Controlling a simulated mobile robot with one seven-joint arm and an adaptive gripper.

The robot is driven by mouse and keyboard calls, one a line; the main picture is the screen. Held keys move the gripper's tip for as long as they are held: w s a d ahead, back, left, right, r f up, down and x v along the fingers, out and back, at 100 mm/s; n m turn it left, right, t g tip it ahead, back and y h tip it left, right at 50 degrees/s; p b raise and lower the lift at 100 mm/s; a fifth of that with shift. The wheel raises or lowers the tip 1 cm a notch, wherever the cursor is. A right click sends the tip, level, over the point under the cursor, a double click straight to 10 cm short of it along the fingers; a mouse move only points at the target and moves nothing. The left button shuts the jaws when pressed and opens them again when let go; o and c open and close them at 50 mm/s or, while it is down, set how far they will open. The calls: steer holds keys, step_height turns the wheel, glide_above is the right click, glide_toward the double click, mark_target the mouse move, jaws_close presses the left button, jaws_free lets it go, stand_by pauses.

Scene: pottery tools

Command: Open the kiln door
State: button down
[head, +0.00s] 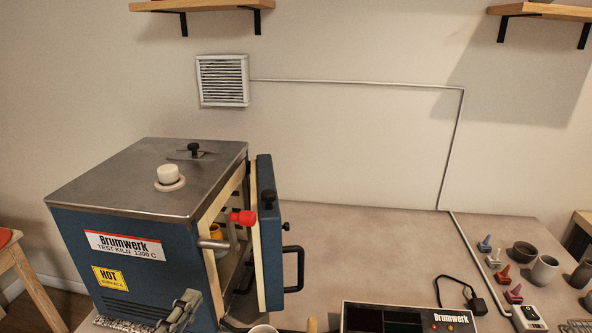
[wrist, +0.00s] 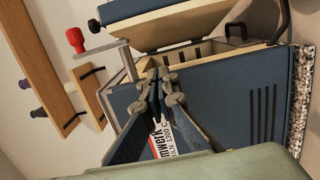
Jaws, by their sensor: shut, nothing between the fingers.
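The kiln (head: 135,235) is a blue box with a steel top at the left of the head view. Its door (head: 270,240), blue outside and cream inside, stands ajar on the kiln's right side, with a gap to the cream frame. The door carries a black loop handle (head: 298,268). A latch lever with a red knob (head: 242,217) sticks out by the opening. My gripper (head: 188,300) is shut and empty, in front of the kiln's labelled side. In the wrist view my gripper (wrist: 160,82) shows before that side, with the door (wrist: 165,25) beyond it.
A yellowish thing (head: 216,236) shows inside the kiln. A controller box (head: 405,318) stands at the table's front. The table's middle (head: 365,250) is clear.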

steer(key=p+x, duration=0.1)
steer(key=x, duration=0.8)
steer(key=shift+w, duration=0.4)
steer(key=shift+d, duration=0.2)
